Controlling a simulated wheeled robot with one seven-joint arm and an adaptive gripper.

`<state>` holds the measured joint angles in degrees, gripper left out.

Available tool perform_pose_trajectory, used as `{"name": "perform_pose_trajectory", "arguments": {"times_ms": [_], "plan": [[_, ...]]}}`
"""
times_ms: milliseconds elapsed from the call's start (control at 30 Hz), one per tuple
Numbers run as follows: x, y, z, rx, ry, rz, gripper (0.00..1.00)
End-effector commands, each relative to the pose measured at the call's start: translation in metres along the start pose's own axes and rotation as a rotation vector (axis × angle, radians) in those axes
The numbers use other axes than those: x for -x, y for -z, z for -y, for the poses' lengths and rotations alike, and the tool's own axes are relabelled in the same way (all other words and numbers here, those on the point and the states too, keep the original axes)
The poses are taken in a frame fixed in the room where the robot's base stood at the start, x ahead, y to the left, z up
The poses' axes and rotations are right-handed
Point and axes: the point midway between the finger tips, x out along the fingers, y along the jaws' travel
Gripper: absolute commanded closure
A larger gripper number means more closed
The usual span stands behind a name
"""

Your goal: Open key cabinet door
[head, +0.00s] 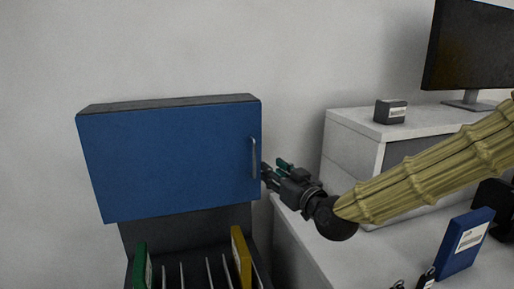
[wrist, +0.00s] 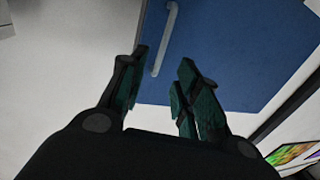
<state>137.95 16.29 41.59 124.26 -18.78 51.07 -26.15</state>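The key cabinet (head: 175,160) hangs on the wall left of centre in the head view, with a flat blue door that looks shut. Its vertical silver handle (head: 254,157) is near the door's right edge. My gripper (head: 264,172) is just right of that edge, close to the handle's lower end. In the wrist view the blue door (wrist: 225,50) fills the upper right. The handle (wrist: 164,40) shows beyond and between the fingertips. My gripper (wrist: 162,70) is open, its fingers apart with nothing seen between them. Whether a finger touches the handle I cannot tell.
Below the cabinet is a dark rack with a green folder (head: 140,266) and a yellow folder (head: 241,258). A white desk (head: 300,240) is at right, with a blue binder (head: 465,243). A small dark box (head: 390,111) and a monitor (head: 470,48) stand on the raised unit.

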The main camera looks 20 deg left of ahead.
Motion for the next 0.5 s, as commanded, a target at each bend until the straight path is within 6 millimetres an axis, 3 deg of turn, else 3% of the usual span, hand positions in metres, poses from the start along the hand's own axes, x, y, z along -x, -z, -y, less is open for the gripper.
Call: {"name": "perform_pose_trajectory", "arguments": {"times_ms": [167,500], "plan": [[-0.013,0.007,0.005,0.006,0.009,-0.008,0.68],[-0.066,0.008,0.009,0.004,0.014,-0.005,0.68]]}}
